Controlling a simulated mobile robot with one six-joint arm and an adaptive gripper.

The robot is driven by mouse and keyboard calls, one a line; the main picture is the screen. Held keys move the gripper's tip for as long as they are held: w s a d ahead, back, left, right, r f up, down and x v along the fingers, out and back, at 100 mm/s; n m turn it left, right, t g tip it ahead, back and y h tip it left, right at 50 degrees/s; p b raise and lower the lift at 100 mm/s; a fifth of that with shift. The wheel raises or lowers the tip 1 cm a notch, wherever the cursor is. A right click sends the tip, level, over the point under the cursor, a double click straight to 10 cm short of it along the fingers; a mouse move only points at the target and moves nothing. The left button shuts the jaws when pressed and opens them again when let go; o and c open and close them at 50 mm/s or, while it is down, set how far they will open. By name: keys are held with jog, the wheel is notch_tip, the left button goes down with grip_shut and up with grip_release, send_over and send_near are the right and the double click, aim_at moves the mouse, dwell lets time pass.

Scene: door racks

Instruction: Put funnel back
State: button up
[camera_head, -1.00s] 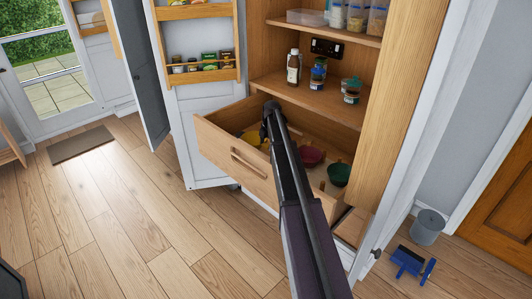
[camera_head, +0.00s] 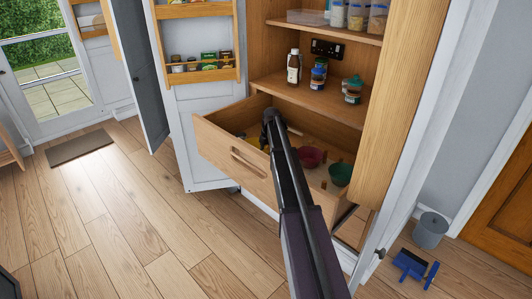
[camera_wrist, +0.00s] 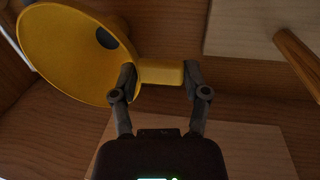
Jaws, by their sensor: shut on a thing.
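The yellow funnel (camera_wrist: 62,52) is in the wrist view, its wide round mouth at the upper left. My gripper (camera_wrist: 160,76) is shut on a yellow bar-like part of the funnel, one finger on each side. In the head view my arm reaches into the open wooden drawer (camera_head: 232,160), and my gripper (camera_head: 270,122) is inside or just over it, mostly hidden by the arm. A little yellow of the funnel (camera_head: 254,141) shows left of the arm. Whether the funnel touches the drawer floor I cannot tell.
A red bowl (camera_head: 309,157) and a green bowl (camera_head: 340,174) are in the drawer, right of my arm. Wooden pegs stand near them. A shelf with a bottle (camera_head: 293,67) and jars is above. The cabinet door (camera_head: 205,120) stands open at left.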

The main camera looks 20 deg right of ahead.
jog(key=shift+f, duration=0.15)
jog(key=o, duration=1.3)
jog(key=shift+r, duration=0.3)
notch_tip(320, 180, up, 12)
jog(key=s+p, duration=0.1)
jog(key=p, duration=1.1)
jog(key=shift+s+d+f, duration=0.2)
jog(key=shift+s+d, duration=0.1)
jog(key=shift+s, duration=0.1)
